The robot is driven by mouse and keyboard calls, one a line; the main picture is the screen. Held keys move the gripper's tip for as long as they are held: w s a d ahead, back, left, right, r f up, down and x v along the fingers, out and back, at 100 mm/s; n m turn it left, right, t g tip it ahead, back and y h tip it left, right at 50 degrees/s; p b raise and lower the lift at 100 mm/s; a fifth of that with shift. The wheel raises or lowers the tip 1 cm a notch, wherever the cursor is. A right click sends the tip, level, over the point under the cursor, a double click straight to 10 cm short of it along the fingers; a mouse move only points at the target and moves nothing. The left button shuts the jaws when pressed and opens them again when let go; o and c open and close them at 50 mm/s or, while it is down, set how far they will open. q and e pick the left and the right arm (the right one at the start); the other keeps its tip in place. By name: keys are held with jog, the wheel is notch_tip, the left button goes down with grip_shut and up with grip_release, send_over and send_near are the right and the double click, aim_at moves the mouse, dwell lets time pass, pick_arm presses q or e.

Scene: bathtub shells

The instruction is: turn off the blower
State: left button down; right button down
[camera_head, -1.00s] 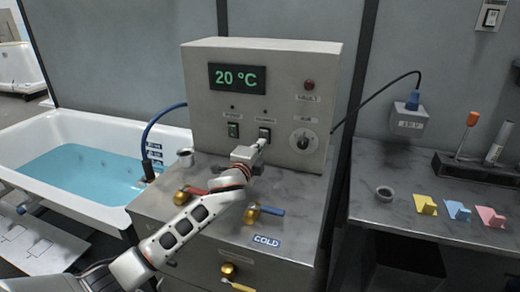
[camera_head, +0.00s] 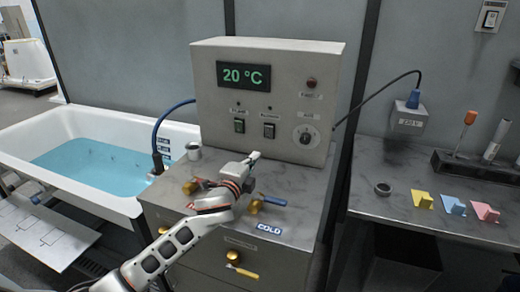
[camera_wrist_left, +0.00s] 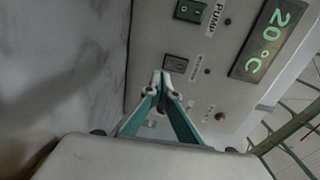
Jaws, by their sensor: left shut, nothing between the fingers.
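The grey control box (camera_head: 215,105) stands on a metal cabinet. Its blower switch (camera_head: 268,130) is a small dark rocker right of the pump switch (camera_head: 239,126). In the left wrist view the blower switch (camera_wrist_left: 176,63) looks dark and the pump switch (camera_wrist_left: 190,10) looks green. Their exact rocker tilt is too small to tell. My left gripper (camera_head: 255,156) is shut and empty, below and in front of the blower switch and apart from it. In the wrist view its closed fingertips (camera_wrist_left: 163,77) appear just below that switch. My right gripper is not in view.
The box also has a 20 °C display (camera_head: 244,75), a dark red lamp (camera_head: 311,82) and a dial (camera_head: 306,135). A filled bathtub (camera_head: 95,165) stands left.

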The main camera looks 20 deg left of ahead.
pick_arm(q)
jog(key=s, duration=0.2)
jog(key=shift+s, duration=0.4)
jog(key=shift+s+f, duration=0.15)
jog(key=shift+s, duration=0.4)
